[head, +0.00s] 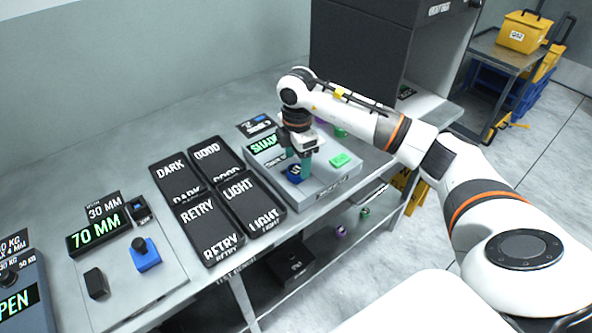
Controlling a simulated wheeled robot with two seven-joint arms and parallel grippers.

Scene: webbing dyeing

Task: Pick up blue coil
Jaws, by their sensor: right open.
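The blue coil (295,173) is a small dark-blue round piece on the grey tester (322,188) with a green lit display. My right gripper (299,160) is over the tester, pointing down, with its teal fingers apart. One finger stands just right of the coil in the picture. The gripper partly covers the coil's surroundings, and I cannot tell whether it touches the coil. My left gripper is not in view.
Black trays marked DARK (174,176), GOOD (213,157), RETRY (207,227) and LIGHT (251,203) lie left of the tester. A blue block with a knob (146,259) is at the left.

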